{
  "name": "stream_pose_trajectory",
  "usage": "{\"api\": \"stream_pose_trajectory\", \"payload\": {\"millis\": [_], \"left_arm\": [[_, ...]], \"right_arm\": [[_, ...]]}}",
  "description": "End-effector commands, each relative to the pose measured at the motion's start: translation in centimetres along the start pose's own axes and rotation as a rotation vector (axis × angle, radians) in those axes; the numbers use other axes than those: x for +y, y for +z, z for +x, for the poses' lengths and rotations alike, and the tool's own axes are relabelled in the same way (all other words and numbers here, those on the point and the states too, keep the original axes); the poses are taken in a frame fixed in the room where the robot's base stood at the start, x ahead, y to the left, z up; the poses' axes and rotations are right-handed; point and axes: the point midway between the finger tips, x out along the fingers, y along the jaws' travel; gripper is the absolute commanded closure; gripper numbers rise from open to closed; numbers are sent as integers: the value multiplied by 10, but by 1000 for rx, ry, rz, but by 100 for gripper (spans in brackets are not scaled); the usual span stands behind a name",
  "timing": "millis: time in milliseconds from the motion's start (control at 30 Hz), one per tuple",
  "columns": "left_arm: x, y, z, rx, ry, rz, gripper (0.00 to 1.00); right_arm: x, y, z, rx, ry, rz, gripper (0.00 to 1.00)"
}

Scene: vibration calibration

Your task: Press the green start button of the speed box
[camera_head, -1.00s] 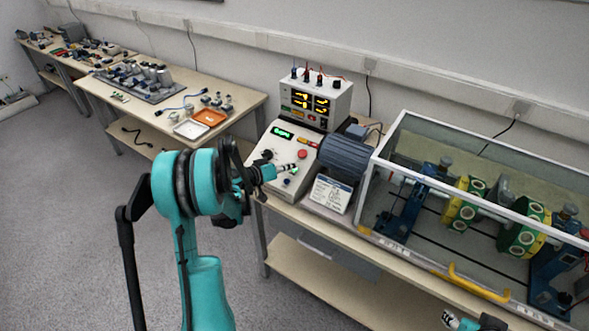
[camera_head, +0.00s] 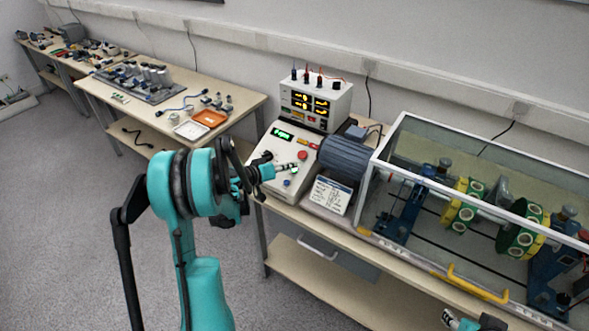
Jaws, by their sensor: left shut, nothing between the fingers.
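A meter box (camera_head: 316,103) with lit displays stands behind the speed box. A motor (camera_head: 346,158) and a white card (camera_head: 330,195) are to its right. A glass-walled guard (camera_head: 372,190) with a yellow handle (camera_head: 478,283) covers the rotor rig. Side tables stand at left.

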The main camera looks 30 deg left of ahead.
Motion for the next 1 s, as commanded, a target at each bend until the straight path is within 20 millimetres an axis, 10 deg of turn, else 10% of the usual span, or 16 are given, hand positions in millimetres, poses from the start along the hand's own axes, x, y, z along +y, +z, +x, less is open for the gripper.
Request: {"api": "stream_pose_trajectory", "payload": {"millis": [1000], "left_arm": [[25,-25,-35,0,0,0,100]], "right_arm": [[0,-16,-22,0,0,0,60]]}}
